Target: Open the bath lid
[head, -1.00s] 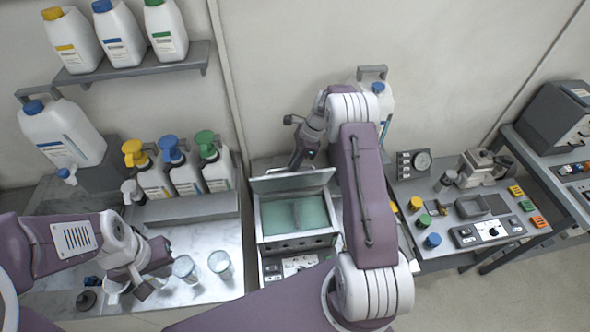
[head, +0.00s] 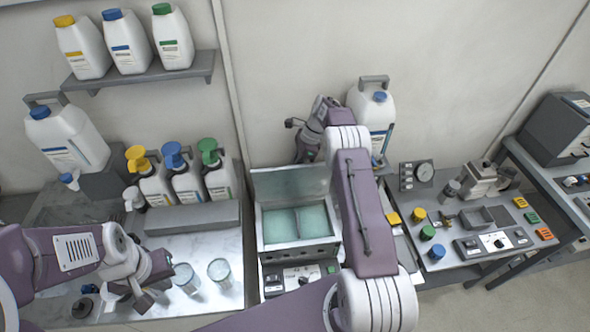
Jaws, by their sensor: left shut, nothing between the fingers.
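The bath (head: 297,250) is a grey metal box with pale green liquid in two sections, at the centre of the head view. Its grey lid (head: 290,184) stands up at the back edge, raised nearly upright, so the inside is uncovered. My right gripper (head: 307,157) is at the lid's top edge, on its far side; its fingertips are partly hidden, and I cannot tell whether it touches the lid. My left gripper (head: 150,298) is shut and empty, low over the left worktop, beside two clear beakers and away from the bath.
Two beakers (head: 219,272) stand on the left worktop (head: 190,240). Pump bottles (head: 185,182) stand behind them. A large white jug (head: 371,112) is behind my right arm. A control bench (head: 460,245) with coloured knobs lies to the right.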

